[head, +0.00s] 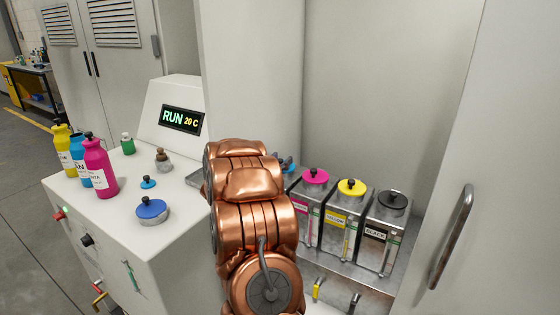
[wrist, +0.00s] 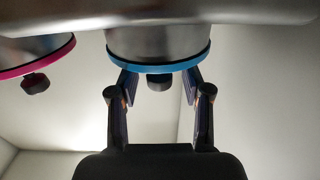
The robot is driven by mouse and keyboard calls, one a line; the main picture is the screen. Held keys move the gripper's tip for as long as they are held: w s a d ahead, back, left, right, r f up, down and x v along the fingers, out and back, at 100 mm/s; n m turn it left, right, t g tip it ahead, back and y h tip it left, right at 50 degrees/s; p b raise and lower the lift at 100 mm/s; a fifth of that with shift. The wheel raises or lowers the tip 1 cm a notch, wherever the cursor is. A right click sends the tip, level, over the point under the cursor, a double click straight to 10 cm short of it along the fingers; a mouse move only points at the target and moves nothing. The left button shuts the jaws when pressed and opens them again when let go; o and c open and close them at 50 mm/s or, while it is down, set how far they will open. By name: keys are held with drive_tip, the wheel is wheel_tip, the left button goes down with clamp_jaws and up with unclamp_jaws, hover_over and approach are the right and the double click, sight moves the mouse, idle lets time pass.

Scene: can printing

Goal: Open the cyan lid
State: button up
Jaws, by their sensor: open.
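The cyan lid (wrist: 157,67) caps a metal tank, which appears upside down in the wrist view. Its dark knob (wrist: 160,83) lies between the two fingers of my gripper (wrist: 159,84). The fingers are open, one on each side of the knob, with gaps visible between them and it. In the head view a small blue part of the cyan lid (head: 289,163) shows beside my copper arm, which hides the rest of its tank and most of my gripper.
To the right stand the magenta (head: 315,177), yellow (head: 351,188) and black (head: 393,200) lidded tanks. A cabinet door with a handle (head: 452,238) is at the right.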

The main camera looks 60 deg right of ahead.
clamp_jaws()
drive_tip(key=shift+r, duration=0.1)
idle(0.6)
